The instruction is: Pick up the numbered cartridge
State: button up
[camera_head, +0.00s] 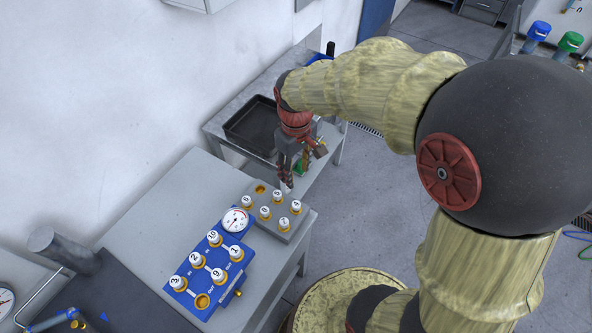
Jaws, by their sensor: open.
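Numbered white cartridges stand in two holders on the grey bench. The grey block (291,236) holds several, among them the cartridge marked 7 (284,223) and others behind it; it has an empty gold socket (260,189) at its back left. The blue block (222,290) holds cartridges including 10 (213,237), 2 (195,259), 3 (177,283) and 1 (235,253), and has an empty gold socket (202,300) at its front. My gripper (286,184) is open and points down by the grey block's back edge. A small white shape shows at its fingertips; I cannot tell whether it is a cartridge.
A dial gauge (236,220) stands on the blue block. A black tray (251,127) lies on the table behind. A dark cylinder (62,250) and a blue-handled tool (52,324) are at the left. The bench (165,205) is clear behind the blue block.

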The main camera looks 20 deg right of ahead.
aim_at(265, 213)
jog(key=i+l+u, duration=0.1)
jog(key=l+u, duration=0.15)
jog(key=u, duration=0.15)
jog(key=l+u, duration=0.4)
jog(key=i+l+u, duration=0.1)
jog(key=u, duration=0.25)
jog(key=k+l, duration=0.05)
jog(key=l, duration=0.05)
